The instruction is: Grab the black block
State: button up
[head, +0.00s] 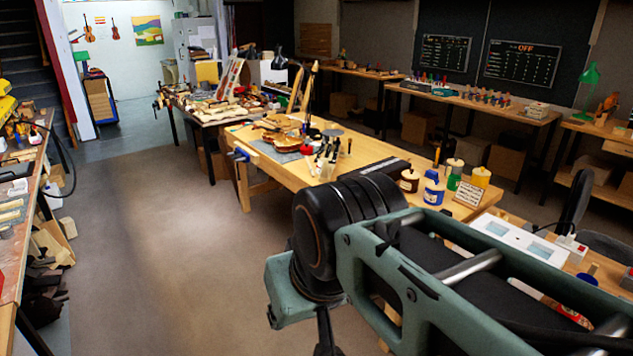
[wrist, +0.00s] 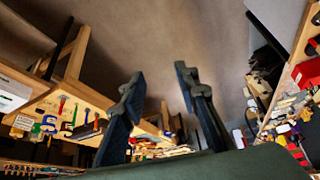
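A dark block-like shape (wrist: 88,129) on a bench in the wrist view may be the same thing, but I cannot tell for sure. My gripper (wrist: 158,76) shows in the wrist view with its two dark fingers spread apart. Nothing is between them but the floor beyond. In the head view my arm covers the lower right, and my fingers are not clearly seen there. The gripper is well apart from the block.
Jars (head: 433,188), a small sign (head: 469,194), hand tools (head: 326,155) and violin parts (head: 285,130) crowd the workbench. Another cluttered bench (head: 22,210) runs along the left. The floor (head: 165,260) between them is clear. More benches line the back wall.

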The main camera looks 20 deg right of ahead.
aim_at(444, 211)
jog(key=z, duration=1.6)
jog(key=i+j, duration=0.3)
jog(key=i, duration=0.15)
jog(key=i+j, duration=0.25)
jog(key=i, duration=0.15)
jog(key=i+j, duration=0.3)
jog(key=i, duration=0.15)
